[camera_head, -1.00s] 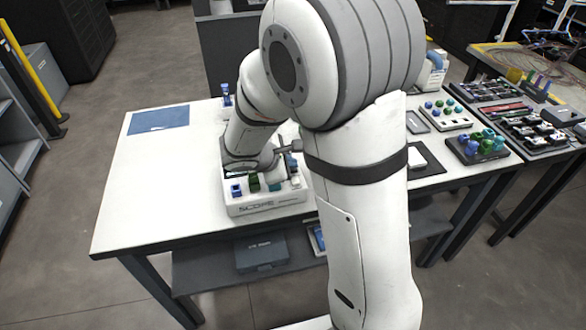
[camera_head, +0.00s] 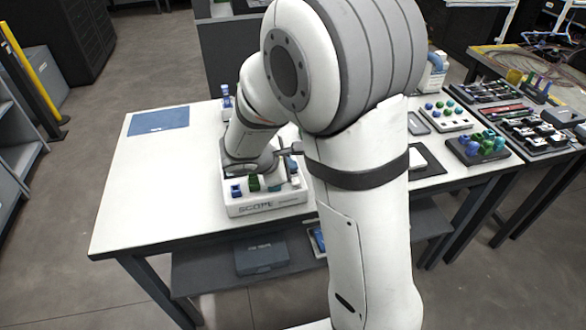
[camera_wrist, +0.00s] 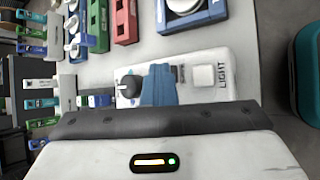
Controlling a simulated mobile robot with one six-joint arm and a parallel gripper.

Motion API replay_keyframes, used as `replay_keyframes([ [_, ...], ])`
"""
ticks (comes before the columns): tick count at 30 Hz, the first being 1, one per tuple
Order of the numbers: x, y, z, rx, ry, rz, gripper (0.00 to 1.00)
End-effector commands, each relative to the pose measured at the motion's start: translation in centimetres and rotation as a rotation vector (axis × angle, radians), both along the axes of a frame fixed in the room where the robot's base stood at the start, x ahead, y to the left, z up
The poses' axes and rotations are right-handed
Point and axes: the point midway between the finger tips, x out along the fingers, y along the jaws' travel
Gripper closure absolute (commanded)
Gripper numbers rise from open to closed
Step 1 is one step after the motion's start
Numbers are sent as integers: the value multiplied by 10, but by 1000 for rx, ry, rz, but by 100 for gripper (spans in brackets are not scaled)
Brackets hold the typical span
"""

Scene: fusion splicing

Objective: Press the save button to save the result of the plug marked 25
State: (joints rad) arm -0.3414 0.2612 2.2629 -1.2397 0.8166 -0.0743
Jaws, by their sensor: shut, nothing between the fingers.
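The white scope box (camera_head: 265,207) stands near the table's front edge in the head view, with small blue, green and teal parts on it. My wrist is over the box and hides part of its top. In the wrist view, my gripper (camera_wrist: 159,80) shows as blue fingers, shut and empty, over a white panel (camera_wrist: 222,56). The panel carries a dark knob (camera_wrist: 130,87) left of the fingers and a pale square button (camera_wrist: 203,75) right of them, near the word LIGHT. I cannot tell whether the fingers touch the panel. No save label or plug number 25 is readable.
In the wrist view, red (camera_wrist: 125,20), green (camera_wrist: 97,25) and blue (camera_wrist: 190,14) holders stand beyond the panel, with several labelled plugs at the left. In the head view, a blue mat (camera_head: 158,120) lies at the back left.

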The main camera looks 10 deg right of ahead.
Motion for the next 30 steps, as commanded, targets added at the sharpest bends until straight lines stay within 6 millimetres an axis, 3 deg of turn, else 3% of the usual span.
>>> replay_keyframes([
  [1,-3,-1,-9,1,16,-1,100],
  [7,-3,-1,-9,1,16,-1,100],
  [18,1,-2,9,-1,13,-2,100],
  [30,2,-2,15,-2,7,-1,100],
])
